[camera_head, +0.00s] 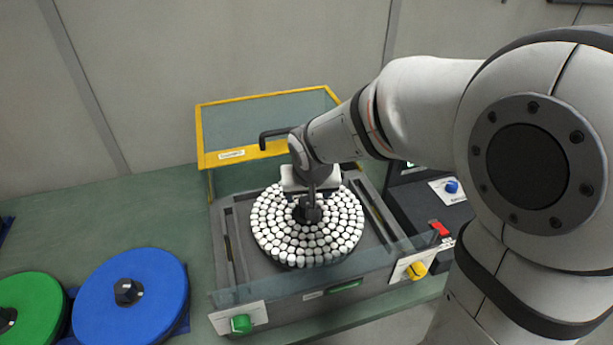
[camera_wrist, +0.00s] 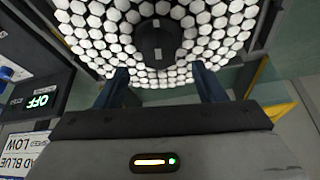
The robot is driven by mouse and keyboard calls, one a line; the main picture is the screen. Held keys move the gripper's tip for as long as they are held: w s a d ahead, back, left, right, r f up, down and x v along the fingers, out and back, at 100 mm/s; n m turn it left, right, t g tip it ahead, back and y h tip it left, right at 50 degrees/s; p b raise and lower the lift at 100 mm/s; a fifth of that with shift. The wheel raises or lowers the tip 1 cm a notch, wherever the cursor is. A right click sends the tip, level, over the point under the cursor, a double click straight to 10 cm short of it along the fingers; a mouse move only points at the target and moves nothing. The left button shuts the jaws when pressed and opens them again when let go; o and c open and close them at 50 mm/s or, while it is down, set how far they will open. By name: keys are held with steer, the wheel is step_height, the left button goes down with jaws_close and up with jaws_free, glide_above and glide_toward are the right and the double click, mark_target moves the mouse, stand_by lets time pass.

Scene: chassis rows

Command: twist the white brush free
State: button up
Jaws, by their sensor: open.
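The white brush (camera_head: 280,238) is a round disc of white bristle tufts with a dark hub in its middle. It sits in the grey machine bed. In the wrist view the white brush (camera_wrist: 95,30) fills the top, and its dark hub (camera_wrist: 158,42) shows with small light marks. My gripper (camera_head: 311,205) is over the hub in the head view and hides part of it. In the wrist view my gripper (camera_wrist: 162,80) has its two dark blue fingers apart, with nothing between the tips. The hub lies just beyond them; I cannot tell whether they touch it.
A clear guard with a yellow frame (camera_head: 268,95) stands raised behind the brush. A blue disc (camera_head: 150,285) and a green disc (camera_head: 38,305) lie at left. A green knob (camera_head: 241,324), yellow knob (camera_head: 417,270) and red switch (camera_head: 439,228) line the machine. A display (camera_wrist: 44,101) reads OFF.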

mark_target(307, 202)
steer(key=x, duration=0.6)
steer(key=shift+w+f, duration=0.1)
steer(key=shift+f, duration=0.25)
jaws_close()
stand_by(0.4)
jaws_free()
stand_by(0.8)
